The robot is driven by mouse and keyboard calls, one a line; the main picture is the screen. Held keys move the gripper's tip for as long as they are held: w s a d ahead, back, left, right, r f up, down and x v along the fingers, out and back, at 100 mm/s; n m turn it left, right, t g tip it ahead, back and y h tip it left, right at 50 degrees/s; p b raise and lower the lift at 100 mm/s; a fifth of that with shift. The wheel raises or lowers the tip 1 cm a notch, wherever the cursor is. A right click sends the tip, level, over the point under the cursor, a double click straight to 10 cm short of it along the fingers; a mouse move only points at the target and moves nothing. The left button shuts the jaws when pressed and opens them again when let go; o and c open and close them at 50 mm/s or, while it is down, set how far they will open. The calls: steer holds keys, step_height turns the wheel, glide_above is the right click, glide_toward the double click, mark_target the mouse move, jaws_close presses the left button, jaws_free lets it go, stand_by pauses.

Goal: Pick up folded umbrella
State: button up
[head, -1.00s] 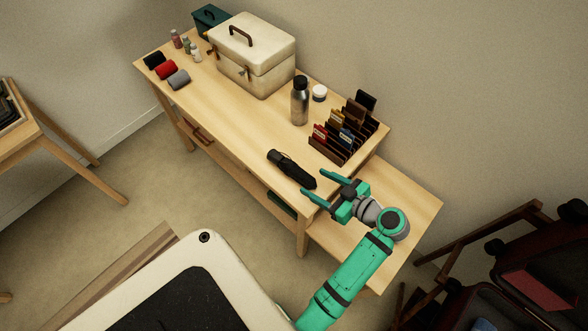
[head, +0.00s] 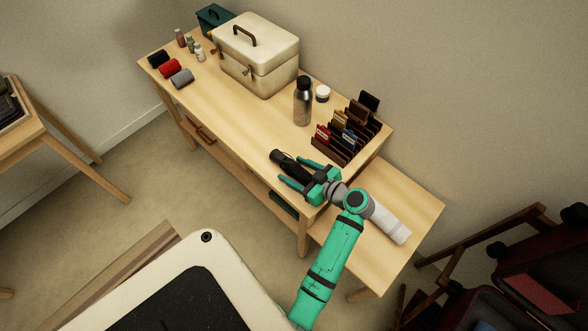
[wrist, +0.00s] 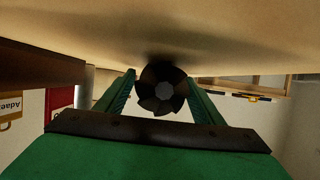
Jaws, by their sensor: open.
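The folded umbrella (head: 288,162) is black and lies on the wooden table near its front edge. My green gripper (head: 295,172) is open, with one finger on each side of the umbrella's near part. In the wrist view the umbrella (wrist: 161,88) shows end-on as a dark round shape between the two fingertips (wrist: 162,92), with a gap visible beside it. Its far length is hidden there behind that end.
A wooden rack of wallets (head: 346,140) stands right of the umbrella. A metal bottle (head: 303,103) and a white-lidded jar (head: 322,93) stand behind it. A cream box (head: 256,58) and rolled cloths (head: 170,69) are farther left. The tabletop left of the umbrella is clear.

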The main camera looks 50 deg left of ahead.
steer(key=shift+c, duration=0.3)
steer(key=shift+a, duration=0.1)
steer(key=c, duration=1.3)
